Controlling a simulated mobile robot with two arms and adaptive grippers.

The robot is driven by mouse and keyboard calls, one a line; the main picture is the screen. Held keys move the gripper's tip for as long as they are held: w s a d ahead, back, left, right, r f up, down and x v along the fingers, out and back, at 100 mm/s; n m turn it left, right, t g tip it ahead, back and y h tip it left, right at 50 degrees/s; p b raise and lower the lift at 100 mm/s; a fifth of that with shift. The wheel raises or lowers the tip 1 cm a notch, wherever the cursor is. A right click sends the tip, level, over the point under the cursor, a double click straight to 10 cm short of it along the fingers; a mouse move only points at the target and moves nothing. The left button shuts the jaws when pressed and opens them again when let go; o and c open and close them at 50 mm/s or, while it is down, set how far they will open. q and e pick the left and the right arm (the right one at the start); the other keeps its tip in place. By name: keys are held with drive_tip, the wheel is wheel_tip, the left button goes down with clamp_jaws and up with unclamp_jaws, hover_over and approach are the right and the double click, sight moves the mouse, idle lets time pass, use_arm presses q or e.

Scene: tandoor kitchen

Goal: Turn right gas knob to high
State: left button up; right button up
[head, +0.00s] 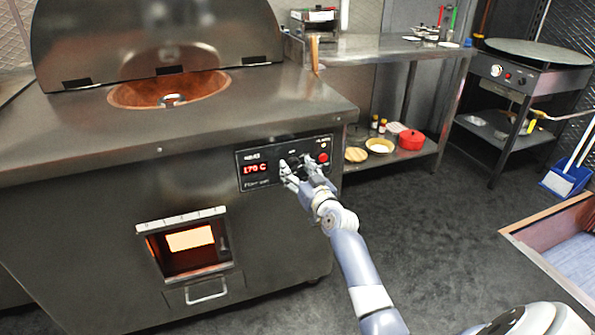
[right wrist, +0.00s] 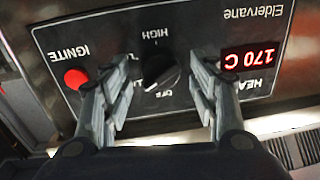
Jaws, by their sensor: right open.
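The control panel (head: 286,163) is on the front of the steel tandoor counter, with a lit red 170 C display (head: 255,168). The black gas knob (right wrist: 163,76) shows in the right wrist view, between a HIGH label and an OFF label; its exact pointer setting is unclear. My right gripper (head: 298,168) is at the panel. In the wrist view its fingers (right wrist: 163,90) are open, one on each side of the knob; I cannot tell whether they touch it. In the head view the gripper partly hides the knob. My left gripper is out of view.
A red IGNITE button (right wrist: 75,78) is beside one finger, and the display beside the other. The tandoor opening (head: 140,95) has a raised lid. A lit firebox window (head: 190,243) is below. A shelf table (head: 385,47) stands behind right.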

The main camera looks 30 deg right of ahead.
drive_tip(key=c, duration=1.1)
